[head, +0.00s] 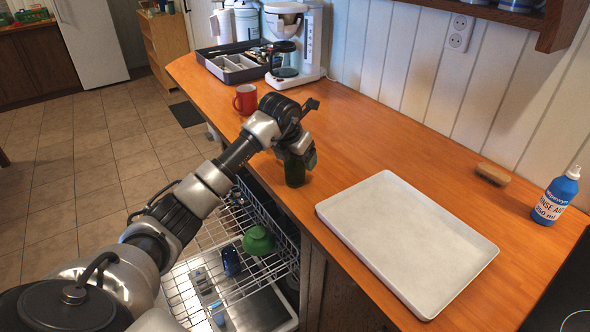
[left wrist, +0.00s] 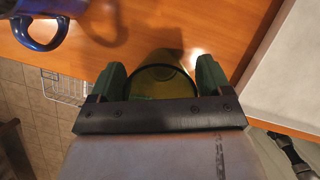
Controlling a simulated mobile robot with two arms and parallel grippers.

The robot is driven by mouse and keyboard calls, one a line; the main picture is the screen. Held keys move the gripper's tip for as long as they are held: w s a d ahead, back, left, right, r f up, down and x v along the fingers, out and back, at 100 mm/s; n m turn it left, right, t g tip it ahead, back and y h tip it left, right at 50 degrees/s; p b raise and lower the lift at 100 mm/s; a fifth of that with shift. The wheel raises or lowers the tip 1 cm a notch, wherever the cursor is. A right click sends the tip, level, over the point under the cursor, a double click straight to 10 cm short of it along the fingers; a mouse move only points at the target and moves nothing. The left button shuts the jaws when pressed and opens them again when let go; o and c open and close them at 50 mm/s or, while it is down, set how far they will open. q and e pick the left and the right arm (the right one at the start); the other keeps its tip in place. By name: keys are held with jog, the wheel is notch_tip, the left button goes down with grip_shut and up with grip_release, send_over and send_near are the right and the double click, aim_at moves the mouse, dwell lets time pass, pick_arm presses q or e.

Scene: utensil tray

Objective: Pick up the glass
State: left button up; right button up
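A dark green glass (head: 294,172) stands upright on the wooden counter near its front edge. My left gripper (head: 300,158) is over it and points down. In the left wrist view, the round rim of the glass (left wrist: 162,79) shows between the two green fingertips of the left gripper (left wrist: 161,80). The fingers are apart, one on each side of the glass. Whether they touch it is hard to tell. The upper part of the glass is hidden by the gripper in the head view. My right gripper is not in view.
A white tray (head: 400,238) lies right of the glass. A red mug (head: 246,99) stands behind the gripper; a blue handled mug (left wrist: 42,35) shows in the wrist view. An open dishwasher rack (head: 215,240) is below the counter's front edge. A blue bottle (head: 556,197) stands far right.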

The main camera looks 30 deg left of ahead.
pick_arm(q)
jog(key=c, duration=0.9)
jog(key=shift+r, duration=0.15)
